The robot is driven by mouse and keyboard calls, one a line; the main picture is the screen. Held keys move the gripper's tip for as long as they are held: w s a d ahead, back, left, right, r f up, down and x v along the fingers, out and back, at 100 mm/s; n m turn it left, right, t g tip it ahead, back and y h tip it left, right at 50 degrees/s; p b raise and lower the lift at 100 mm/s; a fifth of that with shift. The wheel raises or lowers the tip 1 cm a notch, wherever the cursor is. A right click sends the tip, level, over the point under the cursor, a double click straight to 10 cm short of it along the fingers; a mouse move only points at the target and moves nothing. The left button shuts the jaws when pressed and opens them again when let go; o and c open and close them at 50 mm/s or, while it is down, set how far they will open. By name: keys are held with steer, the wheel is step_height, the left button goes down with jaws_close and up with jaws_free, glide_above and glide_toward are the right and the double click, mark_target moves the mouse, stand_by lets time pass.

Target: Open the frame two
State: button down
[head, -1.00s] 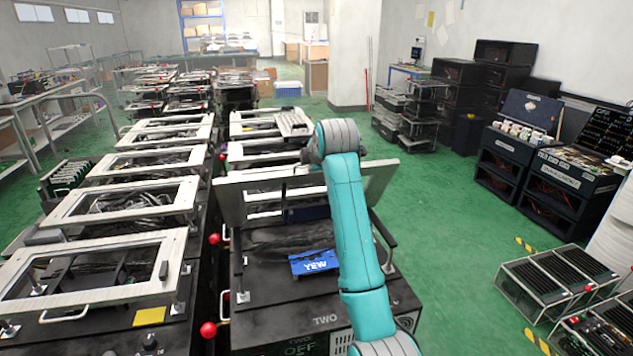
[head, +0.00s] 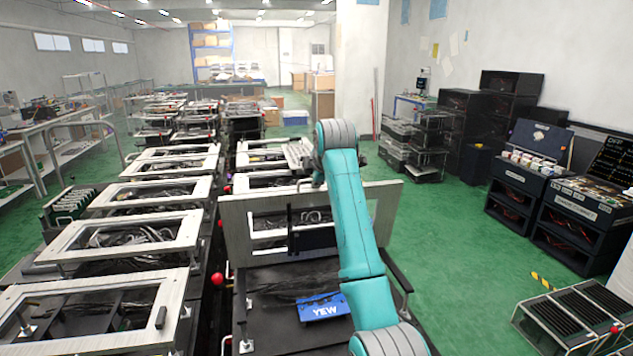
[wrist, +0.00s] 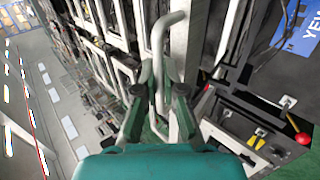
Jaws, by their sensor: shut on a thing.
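Frame two (head: 235,230) is a pale rectangular frame, tilted up nearly upright at the far end of its black fixture (head: 268,282). A blue YEW label (head: 322,308) shows on the fixture's top and at the wrist view's upper right. In the wrist view, my gripper (wrist: 161,92) is shut on the frame's light grey bar handle (wrist: 170,24); its dark fingers press on either side of the bar. In the head view, my teal arm hides the gripper and part of the frame's right side.
A row of similar fixtures with flat-lying frames (head: 95,240) stands close on the left. More fixtures (head: 270,160) stand behind frame two. A red ball knob (head: 217,279) sticks out at the fixture's left side. Green floor (head: 450,240) is open on the right.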

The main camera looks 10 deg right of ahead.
steer(key=c, duration=1.3)
jaws_free()
steer(key=shift+s, duration=0.1)
steer(key=v, duration=1.2)
